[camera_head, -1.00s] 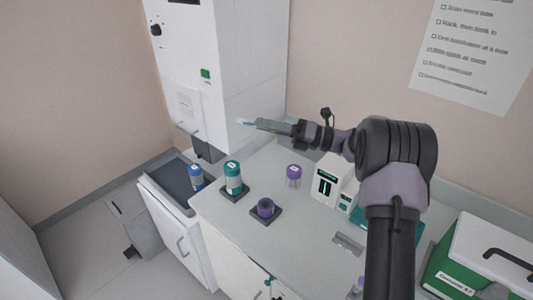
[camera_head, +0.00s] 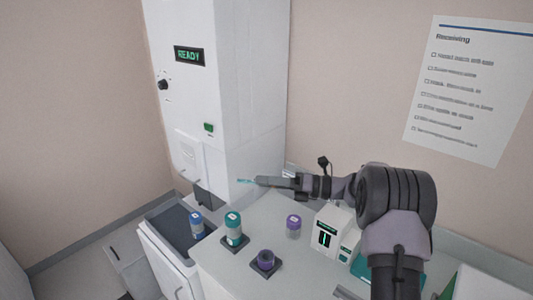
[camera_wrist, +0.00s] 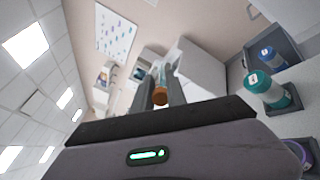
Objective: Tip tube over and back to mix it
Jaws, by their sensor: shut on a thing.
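My gripper (camera_head: 262,181) is held above the counter, pointing left in the head view, in front of the tall white machine. It is shut on a small tube (camera_head: 245,181), whose pale blue-green end sticks out past the fingertips, lying about level. In the wrist view the tube (camera_wrist: 160,96) shows end-on, orange-brown, between the two fingers (camera_wrist: 161,92). That view is rolled, with ceiling lights at its left. Most of the tube is hidden by the fingers, and its contents cannot be made out.
A blue-capped container (camera_head: 196,224) stands at the dark tray. The white machine (camera_head: 235,90) reads READY. A small white device (camera_head: 333,230) stands right.

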